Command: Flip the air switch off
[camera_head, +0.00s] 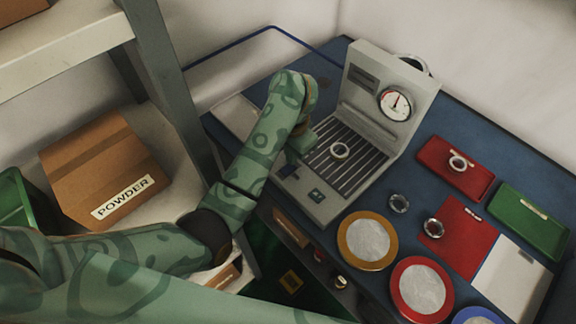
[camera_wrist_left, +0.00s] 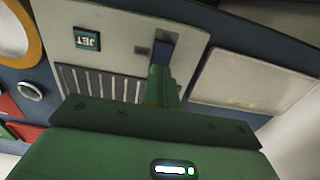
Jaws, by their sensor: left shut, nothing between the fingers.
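The grey machine (camera_head: 375,85) stands on the blue bench top, with a dial gauge (camera_head: 395,104) on its upright back and a slatted grille in its base. In the left wrist view a blue switch (camera_wrist_left: 163,48) sits on the machine's front panel beside the JET label (camera_wrist_left: 87,39). My left gripper (camera_wrist_left: 162,80) is shut and empty, its green fingertips right at the blue switch; I cannot tell whether they touch it. In the head view my left gripper (camera_head: 293,165) is at the left front of the machine, and my arm hides part of that corner. My right gripper is not in view.
Round dishes, including an orange-rimmed one (camera_head: 367,241) and a red-rimmed one (camera_head: 421,288), stand in front. Red trays (camera_head: 437,158) and a green tray (camera_head: 545,235) are at the right. A shelf post (camera_head: 165,75) stands left of my arm.

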